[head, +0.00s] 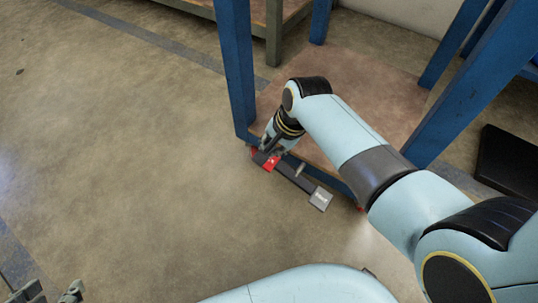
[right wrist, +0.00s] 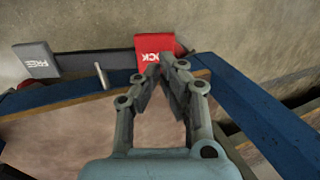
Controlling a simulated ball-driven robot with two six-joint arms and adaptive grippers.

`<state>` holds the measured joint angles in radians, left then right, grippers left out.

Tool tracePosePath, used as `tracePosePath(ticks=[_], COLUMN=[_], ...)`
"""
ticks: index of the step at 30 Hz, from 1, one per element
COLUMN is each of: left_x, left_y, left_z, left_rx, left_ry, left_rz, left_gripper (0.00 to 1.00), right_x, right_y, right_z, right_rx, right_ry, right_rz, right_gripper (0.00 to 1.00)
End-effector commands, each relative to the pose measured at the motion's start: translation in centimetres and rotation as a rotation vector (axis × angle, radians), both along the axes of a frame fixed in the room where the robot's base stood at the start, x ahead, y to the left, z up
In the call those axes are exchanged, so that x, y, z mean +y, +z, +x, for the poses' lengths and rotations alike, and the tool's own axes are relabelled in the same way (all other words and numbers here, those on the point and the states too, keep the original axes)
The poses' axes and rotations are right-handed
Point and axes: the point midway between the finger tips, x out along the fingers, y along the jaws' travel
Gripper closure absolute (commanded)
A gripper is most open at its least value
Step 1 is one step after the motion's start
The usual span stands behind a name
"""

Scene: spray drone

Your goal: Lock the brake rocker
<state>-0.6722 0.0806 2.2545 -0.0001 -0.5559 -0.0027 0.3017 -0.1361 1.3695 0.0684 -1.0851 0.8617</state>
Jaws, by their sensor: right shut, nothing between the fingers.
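The brake rocker is a dark bar along the low front edge of the blue-framed cart. Its red pad (head: 271,163) is at the left end in the head view and its grey pad (head: 321,199) at the right end. In the right wrist view the red LOCK pad (right wrist: 154,43) and the grey FREE pad (right wrist: 37,60) show upside down. My right gripper (right wrist: 160,68) is shut and empty, its tips at the red pad's near edge, hiding part of the lettering. I cannot tell whether they touch, or which end is lower. My left gripper (head: 52,291) is open and empty at the bottom left corner, partly cut off.
The cart has blue posts (head: 238,65) and a brown lower shelf (head: 345,75) behind the rocker. A metal pin (right wrist: 102,76) stands between the pads. A black flat object (head: 508,160) lies at the right. The floor to the left is clear.

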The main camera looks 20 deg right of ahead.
Motion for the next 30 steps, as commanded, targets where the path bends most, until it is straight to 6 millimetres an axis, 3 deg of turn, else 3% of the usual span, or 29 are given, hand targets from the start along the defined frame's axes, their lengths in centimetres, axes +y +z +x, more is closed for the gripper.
tracePosePath(ticks=[3, 10, 30], left_x=[-0.1, -0.3, -0.4], left_y=[-1.4, -2.1, -2.0], left_z=[-0.3, -0.8, -1.0], left_rx=[-0.072, -0.203, -0.263], left_ry=[-0.003, -0.015, -0.02], left_rz=[-0.002, -0.006, -0.008], left_gripper=[0.56, 0.56, 0.56], right_x=[0.2, 0.5, 0.4], right_y=[-1.3, -2.5, -2.8], right_z=[0.1, 0.4, 0.7], right_rx=[0.004, 0.004, 0.005], right_ry=[0.0, 0.0, 0.0], right_rz=[0.001, 0.0, -0.004], right_gripper=[1.0, 1.0, 1.0])
